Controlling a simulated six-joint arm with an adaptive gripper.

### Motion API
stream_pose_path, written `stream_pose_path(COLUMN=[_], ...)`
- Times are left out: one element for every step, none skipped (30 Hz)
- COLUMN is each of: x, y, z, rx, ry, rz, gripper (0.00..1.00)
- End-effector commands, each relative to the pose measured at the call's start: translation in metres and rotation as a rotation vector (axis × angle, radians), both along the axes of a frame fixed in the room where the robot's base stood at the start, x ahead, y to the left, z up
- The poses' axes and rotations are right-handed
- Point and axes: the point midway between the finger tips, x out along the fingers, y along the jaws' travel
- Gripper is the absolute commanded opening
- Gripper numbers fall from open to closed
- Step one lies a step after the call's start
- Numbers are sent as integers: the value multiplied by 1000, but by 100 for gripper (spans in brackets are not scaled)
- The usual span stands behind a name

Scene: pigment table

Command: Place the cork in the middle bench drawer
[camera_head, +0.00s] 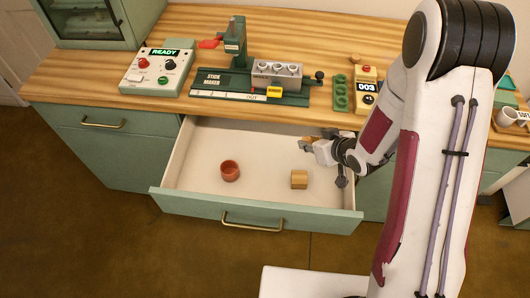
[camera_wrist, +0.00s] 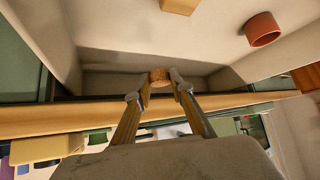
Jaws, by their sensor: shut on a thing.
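The small brown cork (camera_wrist: 160,76) is held between the two fingertips of my gripper (camera_wrist: 158,88) in the wrist view. In the head view my gripper (camera_head: 310,144) is over the back right part of the open middle drawer (camera_head: 205,205), with the cork (camera_head: 306,139) at its tips. How high the cork is above the drawer floor is hard to tell. The drawer is pulled out, with a pale inside and a green front with a brass handle.
A terracotta cup (camera_head: 230,171) and a tan wooden block (camera_head: 299,180) stand apart in the drawer. The drawer floor around them is clear. The wooden bench top (camera_head: 145,110) holds a control box (camera_head: 158,72), a stick maker (camera_head: 250,85) and a small 003 device (camera_head: 367,88).

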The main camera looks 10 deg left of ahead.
Motion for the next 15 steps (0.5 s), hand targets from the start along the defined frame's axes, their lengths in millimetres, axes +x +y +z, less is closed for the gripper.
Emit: stream_pose_path(x=[0, 0, 0, 0, 0, 0, 0, 0, 0, 0, 0, 0, 0, -1, -1], y=[0, 0, 0, 0, 0, 0, 0, 0, 0, 0, 0, 0, 0, 0, 0], z=[0, 0, 0, -1, -2, -3, -4, -6, -8, -10, -13, -17, -19, -23, -27], rx=[0, 1, 1, 1, 1, 0, 1, 1, 2, 1, 1, 1, 1, 1, 1], ry=[0, 0, 0, 0, 0, 1, 1, 1, 1, 2, 2, 3, 3, 3, 3], rz=[0, -1, -1, -1, -1, -1, -1, -1, -1, -1, -1, -1, -2, -1, -1], gripper=[15, 15, 15, 15, 15, 15, 15, 15, 15, 15, 15, 15, 15, 15, 15])
